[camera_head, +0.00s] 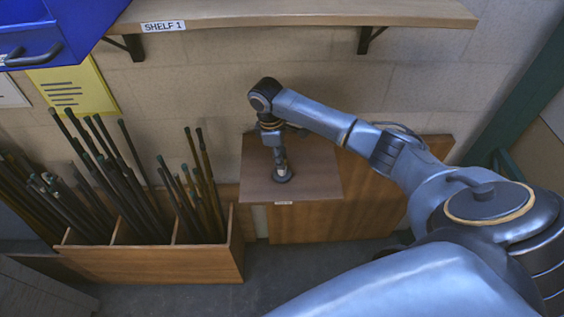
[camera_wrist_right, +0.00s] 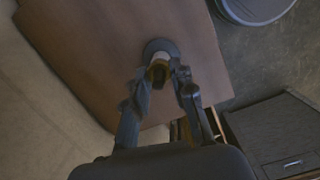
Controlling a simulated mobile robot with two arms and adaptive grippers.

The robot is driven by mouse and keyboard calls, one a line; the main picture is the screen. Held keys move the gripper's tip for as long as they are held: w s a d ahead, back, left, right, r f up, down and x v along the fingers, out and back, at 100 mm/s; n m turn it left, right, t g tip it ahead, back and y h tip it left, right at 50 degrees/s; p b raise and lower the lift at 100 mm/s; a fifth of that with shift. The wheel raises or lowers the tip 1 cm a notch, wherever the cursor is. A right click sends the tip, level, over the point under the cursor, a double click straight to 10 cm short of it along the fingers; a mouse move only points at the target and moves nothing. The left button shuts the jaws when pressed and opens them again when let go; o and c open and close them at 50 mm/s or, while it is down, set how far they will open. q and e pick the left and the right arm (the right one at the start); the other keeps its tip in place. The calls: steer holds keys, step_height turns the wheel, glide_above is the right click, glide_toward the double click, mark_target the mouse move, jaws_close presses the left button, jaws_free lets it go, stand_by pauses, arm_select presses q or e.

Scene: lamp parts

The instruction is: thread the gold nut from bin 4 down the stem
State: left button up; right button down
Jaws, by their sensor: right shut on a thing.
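My right gripper (camera_head: 279,158) reaches down over a small brown table and also shows in the wrist view (camera_wrist_right: 163,82). Its fingers are shut on a small gold piece, the gold nut (camera_wrist_right: 158,73), as far as I can tell. Just beyond the fingertips is a dark round base (camera_wrist_right: 157,47), which also shows on the tabletop in the head view (camera_head: 284,177). The nut appears lined up over the base. The stem is mostly hidden by the fingers, so I cannot tell whether the nut is around it. Bin 4 cannot be made out. My left gripper is out of view.
The brown tabletop (camera_head: 316,181) is otherwise clear. A wooden box (camera_head: 150,264) with dark rods stands to its left. A shelf (camera_head: 290,13) labelled SHELF 1 runs along the wall above. A blue bin (camera_head: 50,28) hangs at upper left.

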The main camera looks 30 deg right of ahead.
steer(key=m, duration=0.4)
steer(key=shift+s+a+f+g, duration=0.1)
steer(key=shift+s+f+g, duration=0.05)
steer(key=shift+f+g, duration=0.2)
steer(key=shift+m+y, duration=0.3)
steer(key=shift+m, duration=0.1)
steer(key=m, duration=0.2)
steer(key=shift+m, duration=0.4)
steer(key=m, duration=0.3)
steer(key=shift+m+y, duration=0.3)
steer(key=shift+y, duration=0.1)
steer(key=m, duration=0.3)
steer(key=shift+f+m+y, duration=0.1)
steer(key=shift+m+y, duration=0.2)
steer(key=c, duration=1)
jaws_free()
steer(key=shift+d, duration=0.25)
steer(key=shift+c, duration=0.2)
steer(key=shift+w, duration=0.2)
